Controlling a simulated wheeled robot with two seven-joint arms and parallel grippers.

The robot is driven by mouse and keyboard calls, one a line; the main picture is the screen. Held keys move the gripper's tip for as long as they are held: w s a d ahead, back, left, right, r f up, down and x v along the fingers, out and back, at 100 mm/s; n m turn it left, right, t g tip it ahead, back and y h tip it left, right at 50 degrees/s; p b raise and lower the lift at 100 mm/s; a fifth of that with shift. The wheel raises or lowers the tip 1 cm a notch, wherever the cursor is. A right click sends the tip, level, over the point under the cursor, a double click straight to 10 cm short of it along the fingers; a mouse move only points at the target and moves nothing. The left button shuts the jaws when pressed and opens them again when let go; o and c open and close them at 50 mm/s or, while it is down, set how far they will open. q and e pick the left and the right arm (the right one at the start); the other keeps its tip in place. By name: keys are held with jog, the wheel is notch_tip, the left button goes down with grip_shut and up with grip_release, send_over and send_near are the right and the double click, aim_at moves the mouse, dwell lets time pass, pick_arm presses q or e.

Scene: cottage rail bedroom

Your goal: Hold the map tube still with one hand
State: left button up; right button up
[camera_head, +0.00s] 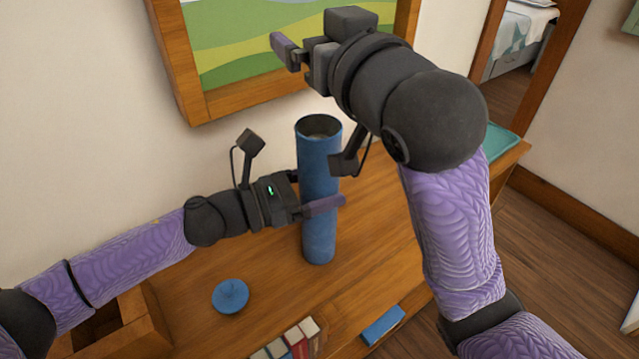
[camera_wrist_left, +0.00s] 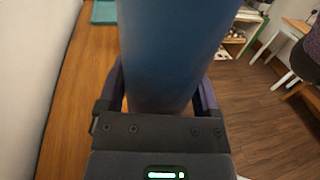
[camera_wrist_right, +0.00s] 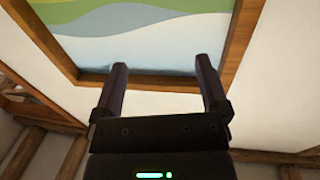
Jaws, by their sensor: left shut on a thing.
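The blue map tube (camera_head: 319,235) stands upright on the wooden desk. Its top is open and a pale inside shows; I cannot tell what is in it. My left gripper (camera_head: 324,192) is shut around the tube's middle, and the tube fills the space between its fingers in the left wrist view (camera_wrist_left: 172,55). A round blue lid (camera_head: 230,296) with a small knob lies on the desk, left of the tube. My right gripper (camera_head: 290,54) is raised above the tube, near the wall picture. Its fingers are apart and empty in the right wrist view (camera_wrist_right: 162,68).
A framed landscape picture (camera_head: 245,48) hangs behind. Several books (camera_head: 288,343) and a blue block-like item (camera_head: 383,325) are at the desk's front. A wooden box (camera_head: 150,325) stands at front left. A teal tray (camera_head: 502,142) lies at the desk's right end.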

notch_tip(320, 180, up, 10)
dwell(0.4)
pick_arm(q)
jog(key=o, duration=1.2)
jog(key=shift+c, duration=0.2)
